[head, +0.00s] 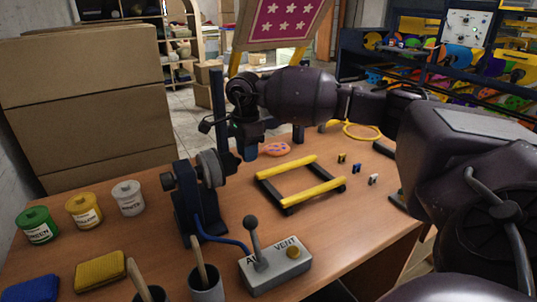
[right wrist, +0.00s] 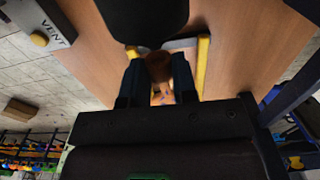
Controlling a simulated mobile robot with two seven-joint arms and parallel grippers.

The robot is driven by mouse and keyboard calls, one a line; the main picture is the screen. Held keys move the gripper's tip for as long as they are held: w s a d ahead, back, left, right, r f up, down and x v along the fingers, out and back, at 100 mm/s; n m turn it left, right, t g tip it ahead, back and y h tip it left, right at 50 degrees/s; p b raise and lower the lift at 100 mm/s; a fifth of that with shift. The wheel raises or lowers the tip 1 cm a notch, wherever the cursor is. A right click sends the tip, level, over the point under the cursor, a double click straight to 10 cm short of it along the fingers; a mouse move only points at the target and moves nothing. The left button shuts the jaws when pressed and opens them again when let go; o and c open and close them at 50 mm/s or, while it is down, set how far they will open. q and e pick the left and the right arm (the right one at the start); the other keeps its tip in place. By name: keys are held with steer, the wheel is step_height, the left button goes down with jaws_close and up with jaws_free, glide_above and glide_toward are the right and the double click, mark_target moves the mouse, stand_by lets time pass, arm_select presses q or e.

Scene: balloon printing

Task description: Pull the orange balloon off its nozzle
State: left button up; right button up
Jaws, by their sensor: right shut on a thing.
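My right gripper (head: 232,140) reaches in from the right and points down beside the nozzle stand (head: 187,205), close to its grey disc. In the right wrist view its two dark fingers (right wrist: 157,88) are shut on a small brownish-orange thing, which I take to be the orange balloon (right wrist: 159,66). The balloon is mostly hidden behind the gripper in the head view. I cannot tell whether it still touches the nozzle. My left gripper is not in view.
A flat pink-orange spotted piece (head: 277,149) lies behind the yellow-barred frame (head: 300,182). A lever box marked VENT (head: 275,268) stands in front. Paint pots (head: 83,210), pads (head: 100,270) and cups (head: 206,283) fill the left. The table's right front is clear.

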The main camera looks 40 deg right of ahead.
step_height(320, 180, up, 3)
steer(key=shift+f+p, duration=0.15)
steer(key=shift+p, duration=0.2)
steer(key=shift+r+p, duration=0.45)
steer(key=shift+r, duration=0.85)
step_height(320, 180, up, 2)
steer(key=shift+p, duration=0.4)
arm_select(q)
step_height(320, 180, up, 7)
steer(key=p, duration=0.4)
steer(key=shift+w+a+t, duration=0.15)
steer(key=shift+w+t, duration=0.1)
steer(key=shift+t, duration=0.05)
arm_select(e)
step_height(320, 180, up, 9)
steer(key=shift+r, duration=0.15)
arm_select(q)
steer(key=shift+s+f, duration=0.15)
